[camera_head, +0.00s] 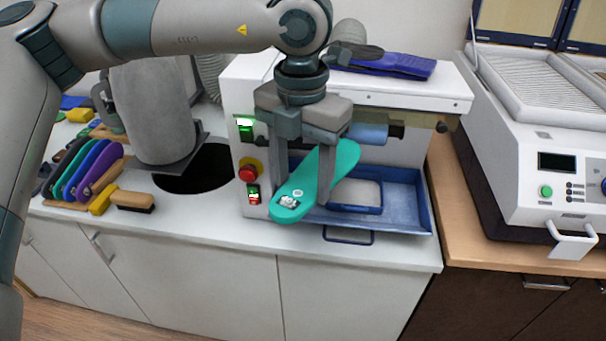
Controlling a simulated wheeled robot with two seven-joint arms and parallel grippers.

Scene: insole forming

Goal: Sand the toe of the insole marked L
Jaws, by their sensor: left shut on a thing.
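My left gripper (304,186) is shut on a teal insole (318,178) and holds it tilted in front of the white sanding machine (235,88). The wide near end of the insole carries a small label and a pale round spot; I cannot read the label's letter. Its far end reaches up behind the right finger, close to the machine's blue-grey drum (371,134). I cannot tell whether the insole touches the drum. My right gripper is not in view.
A blue tray (408,211) lies below the drum. Red and green controls (247,172) sit on the machine's left front. A dark blue item (395,65) lies on its top. A white lidded machine (520,125) is right.

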